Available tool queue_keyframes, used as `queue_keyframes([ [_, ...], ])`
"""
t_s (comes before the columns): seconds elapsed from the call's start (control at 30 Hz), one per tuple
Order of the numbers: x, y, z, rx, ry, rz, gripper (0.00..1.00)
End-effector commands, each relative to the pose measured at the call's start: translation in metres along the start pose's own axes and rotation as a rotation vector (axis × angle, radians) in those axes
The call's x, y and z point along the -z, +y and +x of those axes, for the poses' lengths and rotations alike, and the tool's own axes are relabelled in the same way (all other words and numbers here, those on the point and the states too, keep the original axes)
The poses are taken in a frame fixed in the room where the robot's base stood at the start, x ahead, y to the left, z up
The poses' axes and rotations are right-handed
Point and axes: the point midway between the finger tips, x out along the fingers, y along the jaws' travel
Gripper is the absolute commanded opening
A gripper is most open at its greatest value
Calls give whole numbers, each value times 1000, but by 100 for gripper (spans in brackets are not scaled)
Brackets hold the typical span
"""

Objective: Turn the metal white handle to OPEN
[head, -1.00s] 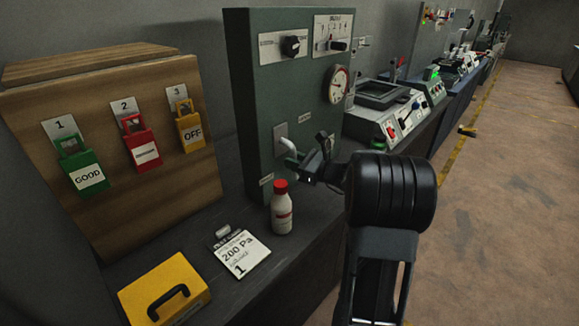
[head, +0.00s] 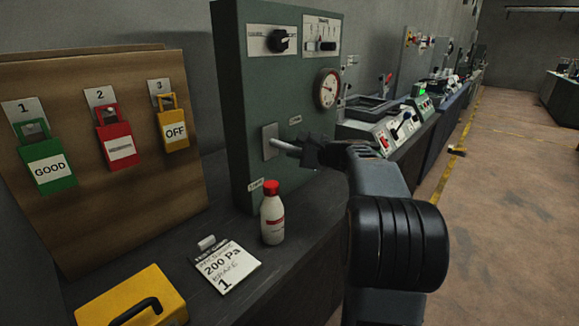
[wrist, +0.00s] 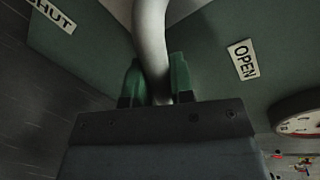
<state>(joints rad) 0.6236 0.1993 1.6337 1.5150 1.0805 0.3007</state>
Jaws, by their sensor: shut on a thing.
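The white metal handle (head: 284,146) sticks out from a light plate on the front of the green cabinet (head: 285,85). In the head view it points right and slightly down. My gripper (head: 312,152) is at its outer end. In the wrist view the curved handle (wrist: 150,45) runs down between the two green fingertips (wrist: 157,82), which are shut on it. The OPEN label (wrist: 244,60) is on the right in that view and the SHUT label (wrist: 52,15) is at the upper left.
A white bottle with a red cap (head: 272,215) stands just below my gripper. A note card (head: 228,268) and a yellow box (head: 130,300) lie on the bench. A gauge (head: 327,89) is above the handle. A wooden board with padlocks (head: 100,215) stands at left.

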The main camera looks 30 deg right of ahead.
Motion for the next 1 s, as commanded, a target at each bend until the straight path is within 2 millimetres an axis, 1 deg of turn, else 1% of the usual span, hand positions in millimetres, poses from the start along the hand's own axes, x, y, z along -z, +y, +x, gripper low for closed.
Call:
queue_keyframes([
  [0.03,3,5,0,-7,8,-48,0],
  [0.3,0,-8,-2,-7,50,-267,0],
  [0.5,-3,-15,-3,-8,73,-388,0],
  [0.7,-5,-20,-4,-9,88,-465,0],
  [1.0,-6,-22,-4,-11,96,-509,0],
])
